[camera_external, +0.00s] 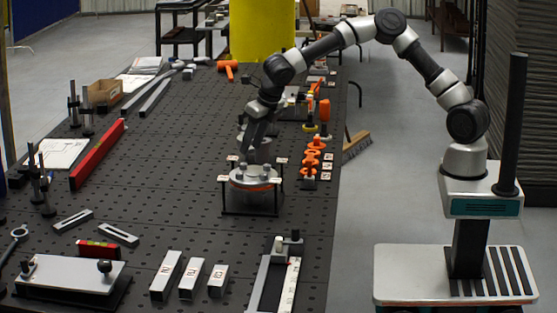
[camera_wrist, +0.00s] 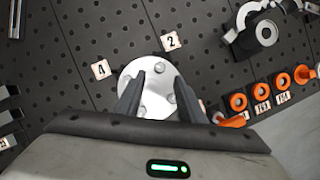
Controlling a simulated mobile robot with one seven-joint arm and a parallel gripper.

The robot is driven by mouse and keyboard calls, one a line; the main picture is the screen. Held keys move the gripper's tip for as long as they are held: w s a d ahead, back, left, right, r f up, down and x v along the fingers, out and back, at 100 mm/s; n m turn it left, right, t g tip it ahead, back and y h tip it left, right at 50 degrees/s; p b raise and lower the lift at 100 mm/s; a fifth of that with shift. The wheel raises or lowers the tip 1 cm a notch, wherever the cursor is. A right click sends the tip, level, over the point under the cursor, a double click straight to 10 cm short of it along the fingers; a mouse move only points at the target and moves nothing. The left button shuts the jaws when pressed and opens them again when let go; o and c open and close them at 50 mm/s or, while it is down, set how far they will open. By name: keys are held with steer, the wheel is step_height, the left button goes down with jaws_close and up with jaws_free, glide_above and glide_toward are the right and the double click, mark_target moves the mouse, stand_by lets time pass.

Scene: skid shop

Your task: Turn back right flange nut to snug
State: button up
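The flange (camera_external: 243,182) is a round silver disc with an orange-red edge, held on a dark stand on the perforated table. In the wrist view the flange (camera_wrist: 152,107) shows its silver face with several nuts. One nut (camera_wrist: 158,69) shows near the upper edge, between and beyond my fingertips. I cannot tell which nut is the back right one. My gripper (camera_external: 257,158) points down just above the flange. In the wrist view my gripper (camera_wrist: 160,72) has its two fingers apart over the disc, with nothing held. Contact with a nut cannot be made out.
Small number cards (camera_wrist: 171,41) stand around the flange. Orange rings (camera_external: 312,157) and tools line the table's right edge. A red level (camera_external: 98,155), metal blocks (camera_external: 190,277) and a grey plate (camera_external: 70,273) lie to the left and front. Bare table surrounds the stand.

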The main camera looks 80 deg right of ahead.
mark_target(244, 164)
steer(key=x, duration=0.6)
steer(key=shift+w+f, duration=0.1)
steer(key=shift+f, duration=0.05)
steer(key=shift+c, duration=0.2)
jaws_close()
